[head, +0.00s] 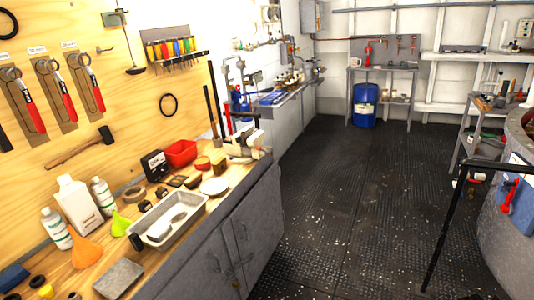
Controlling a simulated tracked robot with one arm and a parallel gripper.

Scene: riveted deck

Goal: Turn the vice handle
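A pale, blocky vice-like fixture (250,140) sits at the far end of the wooden workbench on the left. It is small in the picture, and I cannot make out its handle. A small red upright tool (368,53), possibly another vice, stands on the bench at the back wall. My gripper does not show in the head view, so its state is hidden.
Dark riveted floor (335,200) is open in the middle. A black railing (449,225) and a grey tank (495,235) stand at the right. A blue drum (365,105) is at the back.

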